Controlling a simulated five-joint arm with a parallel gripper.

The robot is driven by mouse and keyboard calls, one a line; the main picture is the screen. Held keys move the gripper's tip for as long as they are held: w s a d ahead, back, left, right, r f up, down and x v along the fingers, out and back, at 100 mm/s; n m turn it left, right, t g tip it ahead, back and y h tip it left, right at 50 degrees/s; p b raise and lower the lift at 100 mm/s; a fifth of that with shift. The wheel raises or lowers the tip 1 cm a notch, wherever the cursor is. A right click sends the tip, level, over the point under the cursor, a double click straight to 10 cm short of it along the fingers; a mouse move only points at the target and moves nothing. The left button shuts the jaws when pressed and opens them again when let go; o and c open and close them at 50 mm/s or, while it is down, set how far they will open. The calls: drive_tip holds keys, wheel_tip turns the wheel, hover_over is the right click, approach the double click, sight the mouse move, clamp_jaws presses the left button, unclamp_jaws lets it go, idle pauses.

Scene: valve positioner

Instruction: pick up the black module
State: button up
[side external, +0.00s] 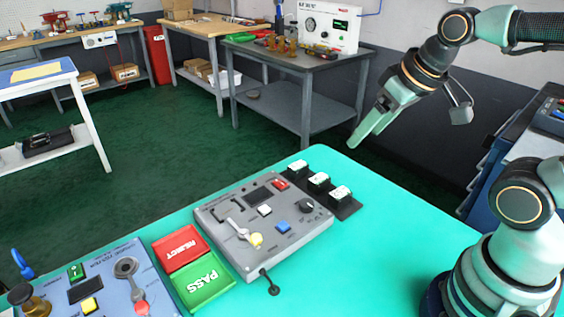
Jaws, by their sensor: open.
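Three small black modules with white labelled tops stand in a row behind the grey test panel: one at the left (297,170), one in the middle (318,183) and one at the right (340,196). They sit on a dark flat holder (352,211) on the green table. Which one the task means, I cannot tell. My gripper (358,141) is in the air above and to the right of the row. It points down and left, is open, and touches none of the modules. The fingers overlap in this view, so the gap between them is hidden.
The grey test panel (290,235) with knob, buttons and lever lies in front of the modules. A red REJECT tray (168,261), a green PASS tray (215,293) and a blue-grey panel (125,262) lie to the left. The table's right part (400,230) is clear.

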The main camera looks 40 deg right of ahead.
drive_tip(key=shift+o, duration=0.5)
drive_tip(key=shift+w, duration=0.1)
drive_tip(key=m+g, duration=0.6)
drive_tip(key=m, duration=1.2)
hover_over(341, 193)
wheel_tip(341, 193, down, 12)
drive_tip(key=shift+m, duration=0.3)
wheel_tip(341, 193, down, 12)
